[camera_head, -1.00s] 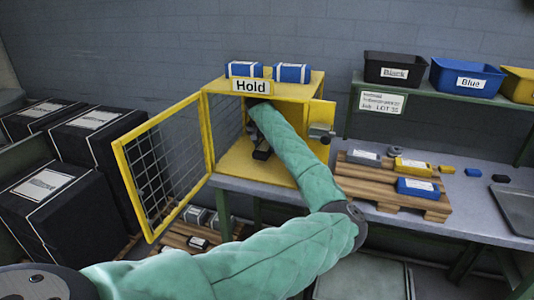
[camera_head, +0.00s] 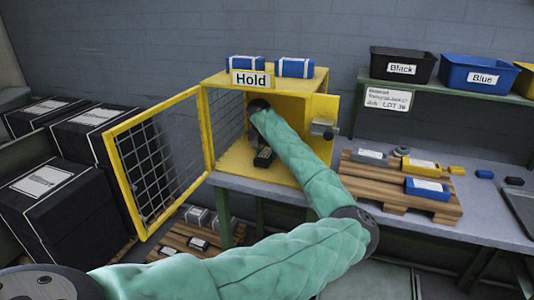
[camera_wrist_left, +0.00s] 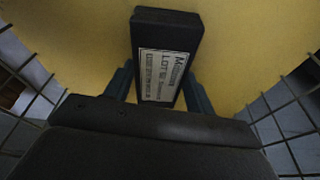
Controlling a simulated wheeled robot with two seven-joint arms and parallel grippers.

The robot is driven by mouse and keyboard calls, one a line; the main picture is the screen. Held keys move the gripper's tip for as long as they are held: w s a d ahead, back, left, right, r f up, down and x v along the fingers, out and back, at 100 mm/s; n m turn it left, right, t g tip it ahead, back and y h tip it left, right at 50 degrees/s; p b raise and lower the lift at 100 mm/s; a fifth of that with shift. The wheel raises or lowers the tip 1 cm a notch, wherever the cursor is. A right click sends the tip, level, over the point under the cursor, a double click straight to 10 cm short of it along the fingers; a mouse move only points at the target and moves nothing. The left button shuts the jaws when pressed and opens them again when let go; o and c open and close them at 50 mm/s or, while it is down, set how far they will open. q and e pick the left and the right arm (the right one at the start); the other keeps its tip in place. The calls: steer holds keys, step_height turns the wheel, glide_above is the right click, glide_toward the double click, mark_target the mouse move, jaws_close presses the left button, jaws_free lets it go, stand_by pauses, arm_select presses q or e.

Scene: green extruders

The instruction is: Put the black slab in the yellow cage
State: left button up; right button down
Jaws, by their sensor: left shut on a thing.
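The black slab (camera_wrist_left: 166,28) has a white printed label and lies between the two fingers of my left gripper (camera_wrist_left: 160,90) in the left wrist view. My left gripper is shut on it. In the head view the slab (camera_head: 264,157) shows just inside the yellow cage (camera_head: 235,166), low over its floor; I cannot tell whether it touches. The cage is marked "Hold" and its mesh door (camera_head: 155,165) stands open to the left. My left arm reaches in through the front opening and hides part of the inside. My right gripper is not in view.
Two blue blocks (camera_head: 295,67) lie on the cage top. A wooden pallet (camera_head: 390,190) with grey, yellow and blue blocks is on the bench to the right. Labelled black (camera_head: 402,66) and blue (camera_head: 480,73) bins stand on a shelf. Black boxes (camera_head: 55,210) fill the left.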

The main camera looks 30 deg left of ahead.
mark_target(266, 153)
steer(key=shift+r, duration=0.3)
arm_select(q)
steer(key=o, duration=1.2)
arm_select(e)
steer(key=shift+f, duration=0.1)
arm_select(q)
steer(key=v, duration=0.3)
steer(key=shift+s, duration=0.25)
steer(key=s, duration=0.7)
steer(key=s+d, duration=0.1)
steer(key=s, duration=0.3)
steer(key=shift+s+b, duration=0.25)
steer(key=shift+b, duration=0.15)
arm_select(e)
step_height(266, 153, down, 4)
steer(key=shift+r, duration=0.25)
